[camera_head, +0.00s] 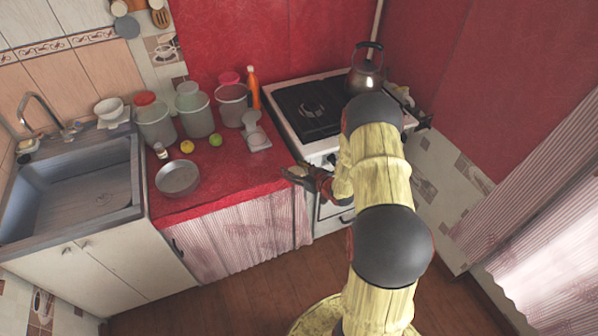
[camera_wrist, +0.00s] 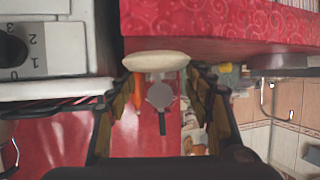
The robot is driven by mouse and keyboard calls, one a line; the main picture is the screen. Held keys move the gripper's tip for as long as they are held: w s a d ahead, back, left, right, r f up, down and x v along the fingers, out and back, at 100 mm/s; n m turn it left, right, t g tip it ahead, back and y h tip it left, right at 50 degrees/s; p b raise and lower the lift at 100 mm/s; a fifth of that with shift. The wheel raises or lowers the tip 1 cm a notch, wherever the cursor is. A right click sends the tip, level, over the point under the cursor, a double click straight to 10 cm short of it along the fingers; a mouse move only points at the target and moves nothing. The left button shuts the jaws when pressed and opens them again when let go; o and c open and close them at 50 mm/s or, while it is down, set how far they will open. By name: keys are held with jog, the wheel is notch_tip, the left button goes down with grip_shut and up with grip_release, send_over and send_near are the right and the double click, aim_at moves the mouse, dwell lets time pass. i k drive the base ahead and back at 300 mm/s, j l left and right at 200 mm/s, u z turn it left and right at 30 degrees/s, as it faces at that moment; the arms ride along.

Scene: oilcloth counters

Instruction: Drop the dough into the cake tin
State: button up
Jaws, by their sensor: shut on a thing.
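The cake tin (camera_head: 178,178) is a round, grey, shallow pan on the red counter, near its front left by the sink. My gripper (camera_head: 300,175) is in front of the counter's right end, beside the stove and well to the right of the tin. In the wrist view my gripper (camera_wrist: 156,75) is shut on the dough (camera_wrist: 155,61), a pale cream, flattened oval held between the fingertips. In the head view the dough is too small to make out clearly.
Several canisters (camera_head: 156,122) stand along the back of the red counter (camera_head: 225,180). A yellow fruit (camera_head: 187,146), a green fruit (camera_head: 215,140) and a kitchen scale (camera_head: 256,138) lie before them. An orange bottle (camera_head: 253,88) stands near the stove (camera_head: 305,115). The kettle (camera_head: 366,70) is on the stove.

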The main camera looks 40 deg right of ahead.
aim_at(184, 179)
jog(key=k, duration=0.15)
jog(key=i+j+u, duration=0.3)
jog(key=i+j, duration=0.15)
jog(key=i+j+u, duration=0.35)
jog(key=i+j, duration=0.2)
